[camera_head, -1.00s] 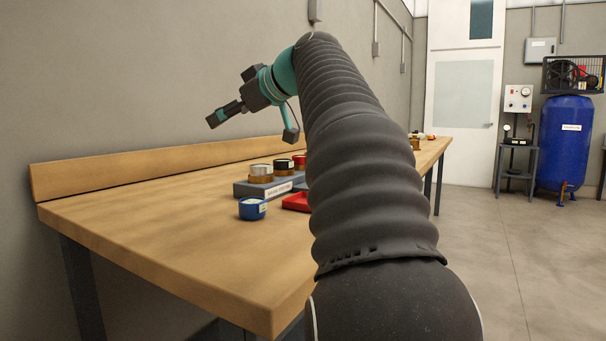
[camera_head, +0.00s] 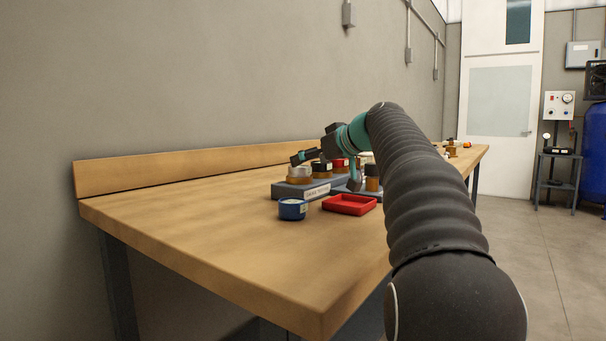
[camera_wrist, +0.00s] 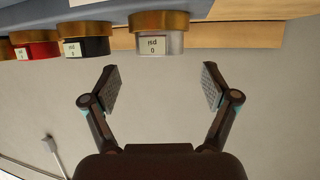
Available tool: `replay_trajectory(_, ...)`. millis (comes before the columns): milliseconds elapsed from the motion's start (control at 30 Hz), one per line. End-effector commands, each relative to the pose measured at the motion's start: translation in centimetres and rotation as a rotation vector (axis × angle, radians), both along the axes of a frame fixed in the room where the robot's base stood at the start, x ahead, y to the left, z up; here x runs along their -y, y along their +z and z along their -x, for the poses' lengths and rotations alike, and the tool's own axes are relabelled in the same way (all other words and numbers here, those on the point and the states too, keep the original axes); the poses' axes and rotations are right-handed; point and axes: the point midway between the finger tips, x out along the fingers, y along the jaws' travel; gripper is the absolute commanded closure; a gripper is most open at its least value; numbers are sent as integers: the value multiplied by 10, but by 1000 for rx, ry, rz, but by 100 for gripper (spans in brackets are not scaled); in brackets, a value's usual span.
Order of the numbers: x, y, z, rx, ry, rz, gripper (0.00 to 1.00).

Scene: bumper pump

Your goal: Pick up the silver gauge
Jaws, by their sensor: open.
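The silver gauge (camera_head: 299,173) stands at the near left end of the grey rack (camera_head: 318,190) on the bench. In the wrist view, the silver gauge (camera_wrist: 174,42) has a brass-coloured base and a small pale label, and appears upside down at the top centre. My gripper (camera_head: 298,158) is just above the silver gauge in the head view. In the wrist view my gripper (camera_wrist: 162,86) is open and empty. Its two fingers are spread to either side of the gauge's line, apart from it.
In the wrist view a black gauge (camera_wrist: 85,47) and a red gauge (camera_wrist: 36,50) stand in a row beside the silver one. A blue cup (camera_head: 292,210) and a red tray (camera_head: 350,205) sit before the rack. The bench's left part is clear.

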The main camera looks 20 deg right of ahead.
Motion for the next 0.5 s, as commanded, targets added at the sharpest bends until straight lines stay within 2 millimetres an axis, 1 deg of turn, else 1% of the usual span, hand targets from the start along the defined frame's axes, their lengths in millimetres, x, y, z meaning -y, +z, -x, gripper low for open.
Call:
replay_trajectory(167,-4,-6,-8,-1,2,0,14)
replay_trajectory(333,-9,-19,-26,-2,3,0,14)
replay_trajectory(500,-15,-25,-42,0,2,2,14)
